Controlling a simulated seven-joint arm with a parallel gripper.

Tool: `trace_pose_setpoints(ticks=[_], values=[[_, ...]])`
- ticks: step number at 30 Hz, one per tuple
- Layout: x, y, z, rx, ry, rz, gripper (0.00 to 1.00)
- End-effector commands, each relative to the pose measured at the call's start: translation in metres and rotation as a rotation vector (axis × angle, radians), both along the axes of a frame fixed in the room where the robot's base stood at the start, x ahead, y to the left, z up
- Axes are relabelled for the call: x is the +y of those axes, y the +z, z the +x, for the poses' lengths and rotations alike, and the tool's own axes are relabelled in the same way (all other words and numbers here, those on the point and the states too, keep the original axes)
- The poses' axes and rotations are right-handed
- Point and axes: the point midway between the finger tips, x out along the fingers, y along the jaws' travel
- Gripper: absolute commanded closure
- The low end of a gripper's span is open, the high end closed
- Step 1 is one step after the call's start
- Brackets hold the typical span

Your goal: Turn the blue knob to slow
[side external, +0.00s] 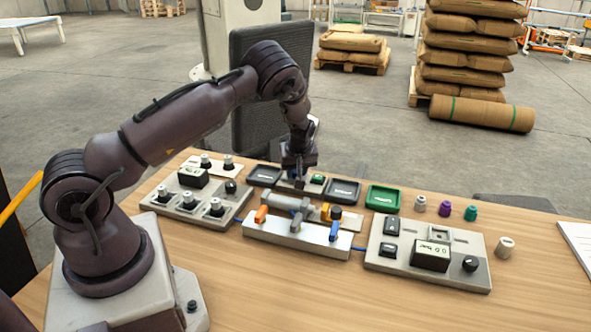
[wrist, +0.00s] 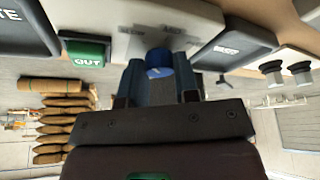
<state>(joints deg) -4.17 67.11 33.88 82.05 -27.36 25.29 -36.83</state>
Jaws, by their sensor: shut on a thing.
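The blue knob (wrist: 158,60) sits on a pale panel (wrist: 135,38) in the wrist view, with a small light mark on its near side. My gripper (wrist: 160,75) has its two fingers on either side of the knob and is shut on it. In the side external view my gripper (side external: 298,182) points down at the small panel at the back of the table and hides the knob. The panel's printed labels are too blurred to read, so which setting the knob points to cannot be told.
A green button marked OUT (wrist: 86,52) is beside the knob. Dark trays (side external: 264,175) (side external: 343,190) flank the panel, and a green tray (side external: 383,197) lies further right. A valve block (side external: 290,236) and two control boxes (side external: 188,206) (side external: 398,264) stand in front.

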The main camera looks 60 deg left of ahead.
Motion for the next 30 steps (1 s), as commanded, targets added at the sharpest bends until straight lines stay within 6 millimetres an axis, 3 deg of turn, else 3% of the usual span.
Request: trace_pose_setpoints(ticks=[12, 30], values=[[-0.0008, -0.0005, 0.0014, 0.000, 0.215, -0.001, 0.95], [-0.0009, -0.0010, 0.0012, -0.001, 0.257, -0.003, 0.95]])
